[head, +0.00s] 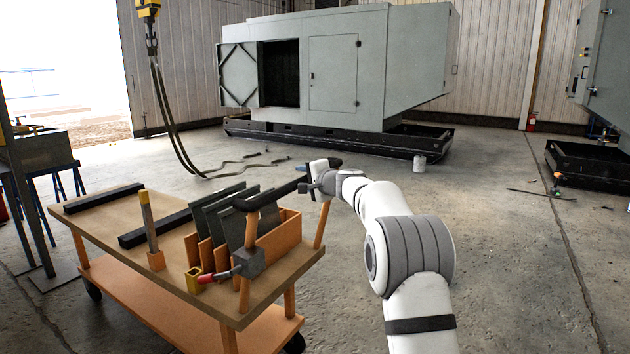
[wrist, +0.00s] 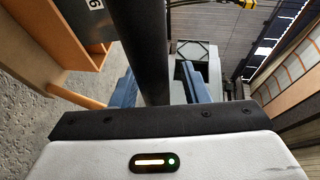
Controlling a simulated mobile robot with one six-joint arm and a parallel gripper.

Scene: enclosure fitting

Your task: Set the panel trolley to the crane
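The panel trolley (head: 105,222) is a brown-topped cart with orange legs and a lower shelf, standing at the left in the head view. Its dark push bar (head: 289,190) runs along the near right end on orange posts. My gripper (head: 322,181) is at the far end of this bar. In the wrist view the bar (wrist: 145,45) passes between my two blue fingers (wrist: 160,85), with a narrow gap showing on the right side. The crane's yellow hook block (head: 148,10) hangs at the upper left with dark slings down to the floor; a yellow piece also shows in the wrist view (wrist: 246,4).
The trolley carries dark panels in an orange rack (head: 283,233), black bars (head: 104,198) and a yellow-topped post (head: 149,222). A grey enclosure (head: 334,72) stands on a black skid behind. Open floor lies between trolley and enclosure.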

